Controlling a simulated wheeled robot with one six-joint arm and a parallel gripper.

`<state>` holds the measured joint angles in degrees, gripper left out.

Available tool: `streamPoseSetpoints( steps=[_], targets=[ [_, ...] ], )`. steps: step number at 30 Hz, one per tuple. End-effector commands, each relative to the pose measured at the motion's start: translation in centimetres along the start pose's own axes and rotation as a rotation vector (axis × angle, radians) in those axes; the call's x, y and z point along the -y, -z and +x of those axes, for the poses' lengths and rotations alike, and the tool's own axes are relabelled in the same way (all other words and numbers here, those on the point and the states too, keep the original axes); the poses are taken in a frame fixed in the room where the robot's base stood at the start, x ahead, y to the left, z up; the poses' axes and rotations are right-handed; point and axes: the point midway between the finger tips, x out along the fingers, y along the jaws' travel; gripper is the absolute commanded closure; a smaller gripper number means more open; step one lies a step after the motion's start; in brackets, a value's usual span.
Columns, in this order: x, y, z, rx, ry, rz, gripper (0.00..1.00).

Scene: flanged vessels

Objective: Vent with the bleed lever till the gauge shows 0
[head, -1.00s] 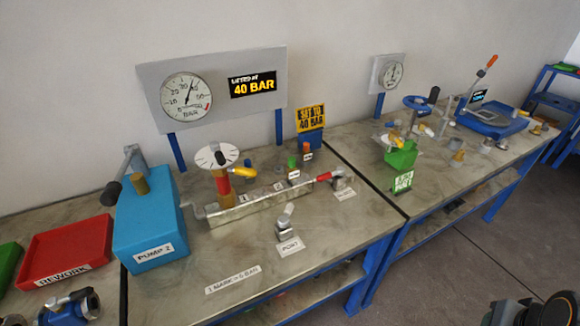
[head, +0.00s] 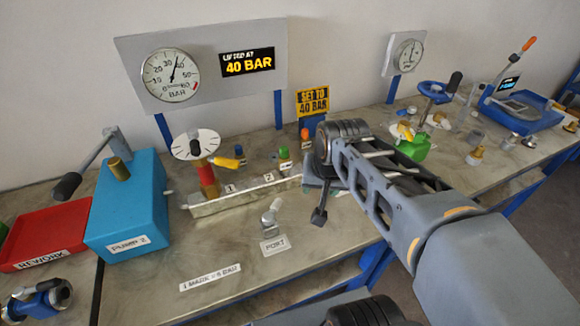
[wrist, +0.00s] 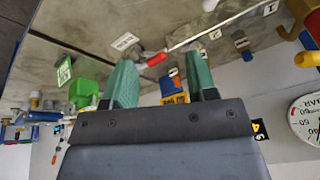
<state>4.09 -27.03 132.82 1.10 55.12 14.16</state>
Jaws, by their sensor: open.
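The round gauge (head: 171,75) on the grey panel has its needle almost upright, leaning right, between 30 and 40. The bleed lever has a red handle (wrist: 156,59) in the wrist view; in the head view my arm hides it. My gripper (wrist: 158,57) is open and empty, with green fingers on either side of the red handle in the picture. I cannot tell how far the fingers are from it. In the head view my gripper is over the right end of the grey manifold block (head: 245,194).
A blue pump box (head: 128,205) with a lever stands left of the manifold. Blue, green (head: 284,158) and orange capped fittings stand behind it. A port fitting (head: 270,215) stands in front. A green block (head: 413,146) is to the right of my arm.

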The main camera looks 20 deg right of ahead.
Motion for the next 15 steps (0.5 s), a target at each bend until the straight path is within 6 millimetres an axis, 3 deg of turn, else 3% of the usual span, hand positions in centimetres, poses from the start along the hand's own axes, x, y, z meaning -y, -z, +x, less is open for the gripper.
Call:
streamPoseSetpoints(
  steps=[1, 6, 10, 15],
  targets=[
    [-0.5, 1.9, 1.2, 0.012, -0.007, 0.135, 0.48],
    [-1.6, 8.2, 2.9, 0.046, -0.018, 0.589, 0.48],
    [-2.3, 11.8, 4.2, 0.067, -0.024, 0.855, 0.48],
    [-3.1, 14.5, 5.6, 0.083, -0.031, 1.062, 0.48]
  ],
)
